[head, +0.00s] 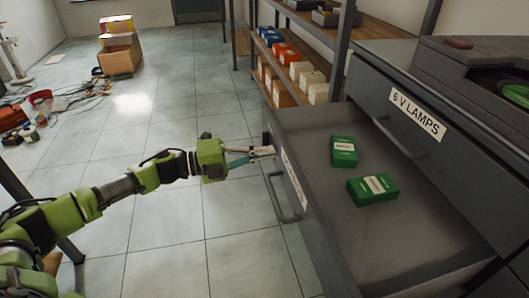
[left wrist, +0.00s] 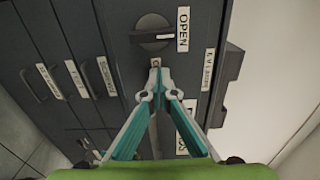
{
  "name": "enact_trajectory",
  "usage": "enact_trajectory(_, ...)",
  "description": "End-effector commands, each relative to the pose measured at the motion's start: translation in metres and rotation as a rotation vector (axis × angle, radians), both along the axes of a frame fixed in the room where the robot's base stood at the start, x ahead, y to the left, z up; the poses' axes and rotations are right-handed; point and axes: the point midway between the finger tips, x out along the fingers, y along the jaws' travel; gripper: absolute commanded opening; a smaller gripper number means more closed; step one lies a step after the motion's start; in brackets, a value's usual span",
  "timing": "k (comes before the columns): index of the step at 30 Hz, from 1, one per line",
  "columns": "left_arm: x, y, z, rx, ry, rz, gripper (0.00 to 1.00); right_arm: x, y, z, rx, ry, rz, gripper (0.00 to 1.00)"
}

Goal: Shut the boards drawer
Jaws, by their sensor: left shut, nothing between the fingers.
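A grey drawer (head: 325,245) stands pulled out of the cabinet, with two green boxes inside: one farther back (head: 343,151) and one nearer (head: 373,189). Its front carries a bar handle (head: 281,199) and a white label (head: 294,178), too oblique to read. My left gripper (head: 268,152) is shut and empty, by the far upper end of this drawer front; contact cannot be told. In the left wrist view the closed fingertips (left wrist: 155,72) point at the cabinet front below a knob, and a finger partly covers a label ending in "DS" (left wrist: 190,134). My right gripper is out of view.
The "6 V LAMPS" drawer (head: 408,135) sits above, shut. A shelf with small boxes (head: 300,72) stands behind. Cardboard boxes (head: 119,54) and cables (head: 75,100) lie farther off. The tiled floor before the drawer is clear.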

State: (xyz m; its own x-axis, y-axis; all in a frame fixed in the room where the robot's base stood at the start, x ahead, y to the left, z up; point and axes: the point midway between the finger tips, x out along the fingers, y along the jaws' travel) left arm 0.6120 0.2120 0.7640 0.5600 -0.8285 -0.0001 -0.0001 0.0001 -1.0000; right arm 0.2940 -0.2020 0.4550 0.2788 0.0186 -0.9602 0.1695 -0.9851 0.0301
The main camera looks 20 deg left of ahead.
Motion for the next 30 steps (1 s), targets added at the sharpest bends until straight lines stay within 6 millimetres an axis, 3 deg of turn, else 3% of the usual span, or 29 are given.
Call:
enact_trajectory(4, 0.006, -0.010, 0.001, -0.002, 0.000, -0.001, 0.00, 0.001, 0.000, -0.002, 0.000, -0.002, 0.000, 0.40)
enact_trajectory(8, 0.017, -0.027, 0.003, -0.003, -0.002, -0.003, 0.00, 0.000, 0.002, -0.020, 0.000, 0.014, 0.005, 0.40)
enact_trajectory(18, 0.067, -0.101, 0.003, -0.004, -0.003, -0.003, 0.00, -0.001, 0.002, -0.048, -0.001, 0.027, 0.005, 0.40)
enact_trajectory(23, 0.092, -0.138, 0.001, -0.003, -0.003, -0.003, 0.00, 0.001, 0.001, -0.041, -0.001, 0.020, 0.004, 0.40)
enact_trajectory(30, 0.121, -0.182, -0.001, -0.001, -0.002, -0.003, 0.00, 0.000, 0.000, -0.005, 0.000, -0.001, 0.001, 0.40)
